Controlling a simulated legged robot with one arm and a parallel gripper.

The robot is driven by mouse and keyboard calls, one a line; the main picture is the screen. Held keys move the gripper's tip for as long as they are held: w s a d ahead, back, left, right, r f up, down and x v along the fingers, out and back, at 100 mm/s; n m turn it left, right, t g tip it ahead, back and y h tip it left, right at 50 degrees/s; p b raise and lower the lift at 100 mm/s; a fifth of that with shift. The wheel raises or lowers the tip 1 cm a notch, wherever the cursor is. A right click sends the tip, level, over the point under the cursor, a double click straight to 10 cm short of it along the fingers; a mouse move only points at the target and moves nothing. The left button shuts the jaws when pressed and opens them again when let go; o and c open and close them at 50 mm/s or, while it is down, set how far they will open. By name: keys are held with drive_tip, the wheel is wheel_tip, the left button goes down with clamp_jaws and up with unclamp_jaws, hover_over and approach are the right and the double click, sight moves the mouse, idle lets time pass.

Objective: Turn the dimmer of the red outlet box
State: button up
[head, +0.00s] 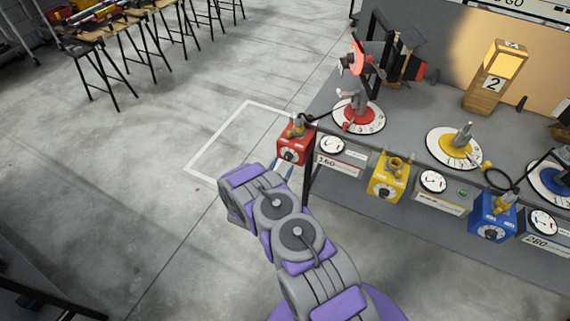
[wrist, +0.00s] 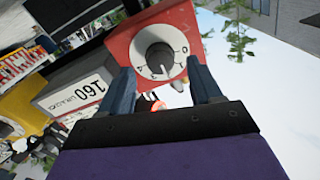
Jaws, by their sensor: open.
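The red outlet box (head: 293,148) is mounted at the left front corner of the grey bench in the head view. It fills the upper middle of the wrist view (wrist: 118,44), appearing rotated. Its dimmer (wrist: 159,58) is a dark round knob on a white dial with numbers. My gripper (wrist: 163,76) is open, with one dark finger on each side of the dial. The knob lies between the fingers in the picture; I cannot tell whether either finger touches the box. In the head view my purple and grey arm reaches up to the box, and the fingers are mostly hidden.
A gauge panel marked 160 (wrist: 75,97) is beside the red box. A yellow outlet box (head: 389,177) and a blue outlet box (head: 492,218) are farther right along the bench front (head: 345,202). A lamp on a red dial (head: 358,116) stands above. Open floor lies left.

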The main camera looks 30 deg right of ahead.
sight(287, 159)
drive_tip(key=shift+x, duration=1.5)
drive_tip(key=c, duration=1)
drive_tip(key=shift+c, duration=0.2)
